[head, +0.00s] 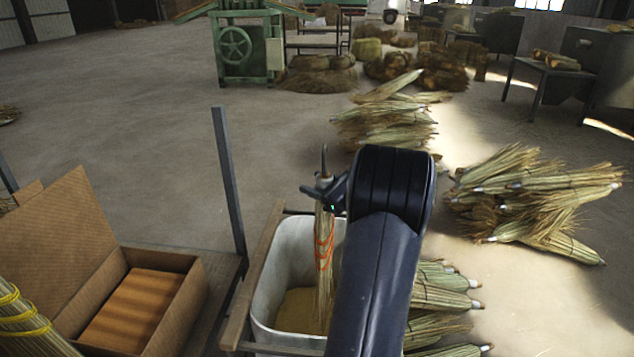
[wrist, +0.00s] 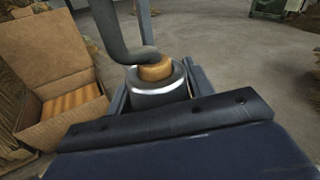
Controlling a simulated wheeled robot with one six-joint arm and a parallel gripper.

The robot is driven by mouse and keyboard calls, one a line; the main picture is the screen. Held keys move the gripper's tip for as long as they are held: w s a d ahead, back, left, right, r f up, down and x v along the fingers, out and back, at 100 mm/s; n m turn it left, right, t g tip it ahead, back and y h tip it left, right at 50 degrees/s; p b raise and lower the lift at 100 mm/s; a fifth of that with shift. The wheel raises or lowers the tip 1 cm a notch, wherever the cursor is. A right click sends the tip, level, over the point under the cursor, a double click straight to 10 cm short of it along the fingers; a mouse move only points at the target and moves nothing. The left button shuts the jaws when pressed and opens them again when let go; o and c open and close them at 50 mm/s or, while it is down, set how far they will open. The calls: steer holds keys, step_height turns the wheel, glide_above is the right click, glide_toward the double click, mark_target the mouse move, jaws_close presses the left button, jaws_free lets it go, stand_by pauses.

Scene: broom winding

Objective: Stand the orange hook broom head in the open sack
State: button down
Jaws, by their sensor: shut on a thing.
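The orange hook broom head (head: 325,250) hangs upright, bristles down, with orange bands around its straw and a dark hook on top. The hook (wrist: 121,38) and the broom's capped top (wrist: 158,82) show large in the wrist view. My gripper (head: 325,190) is shut on the broom head near its top. The open sack (head: 283,258) is a pale, wide-mouthed container below, held in a wooden frame. The broom's lower bristles are inside the sack's mouth in the head view; my arm hides the sack's right side. I cannot tell whether the tips touch the bottom.
An open cardboard box (head: 190,290) with an orange-brown block stands left of the sack. A metal post (head: 229,180) rises between them. A yellow-banded broom (head: 25,315) is at the lower left. Broom piles (head: 535,195) lie right.

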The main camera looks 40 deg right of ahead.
steer(key=shift+f+b, duration=5.7)
steer(key=shift+f, duration=2.45)
steer(key=c, duration=0.6)
jaws_free()
steer(key=shift+o, duration=0.2)
steer(key=s+d+p, duration=0.1)
steer(key=s, duration=0.9)
steer(key=shift+s+d+r, duration=0.2)
steer(key=shift+s+r, duration=0.15)
steer(key=shift+w, duration=0.1)
